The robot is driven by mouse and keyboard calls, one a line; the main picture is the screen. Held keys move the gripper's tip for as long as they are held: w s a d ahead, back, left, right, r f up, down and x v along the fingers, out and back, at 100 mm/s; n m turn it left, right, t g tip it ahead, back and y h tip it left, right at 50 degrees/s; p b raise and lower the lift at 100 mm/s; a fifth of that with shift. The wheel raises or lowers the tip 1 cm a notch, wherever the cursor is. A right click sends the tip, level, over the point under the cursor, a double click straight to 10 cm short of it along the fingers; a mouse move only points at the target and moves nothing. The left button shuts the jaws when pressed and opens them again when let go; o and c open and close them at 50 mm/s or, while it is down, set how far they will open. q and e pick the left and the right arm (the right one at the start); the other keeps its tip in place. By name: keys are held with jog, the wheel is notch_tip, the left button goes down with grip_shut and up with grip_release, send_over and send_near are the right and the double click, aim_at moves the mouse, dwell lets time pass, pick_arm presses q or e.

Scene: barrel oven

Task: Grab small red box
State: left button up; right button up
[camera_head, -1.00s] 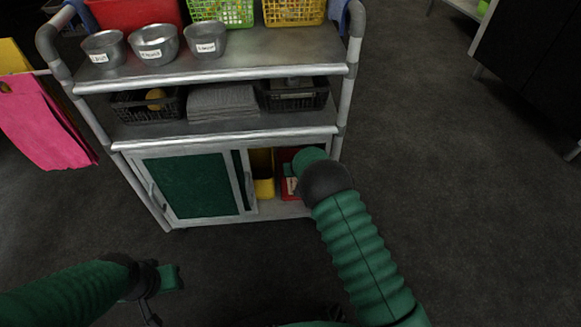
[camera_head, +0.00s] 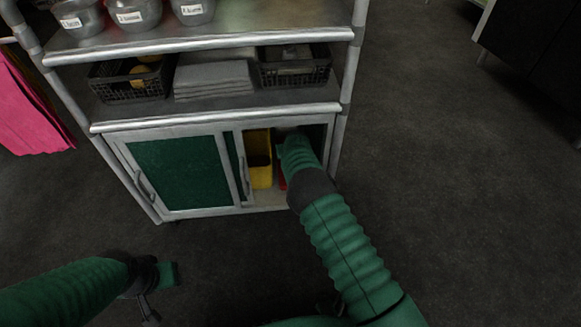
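The small red box (camera_head: 282,180) stands in the open right part of the cart's lower cabinet. Only a thin strip of it shows, as my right arm covers most of it. My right gripper (camera_head: 283,150) reaches into the cabinet opening, at the box's upper part. Its fingertips are too hidden to tell whether they are open, shut or touching the box. My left gripper (camera_head: 168,273) is low at the left over the floor, away from the cart, with nothing seen in it; its finger gap is unclear.
A yellow bin (camera_head: 260,172) stands just left of the red box. A green sliding door (camera_head: 182,172) covers the cabinet's left part. Above are a middle shelf with black baskets (camera_head: 294,66) and grey folded cloths (camera_head: 213,80). Floor at right is free.

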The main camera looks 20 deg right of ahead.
grip_shut()
dwell(1.3)
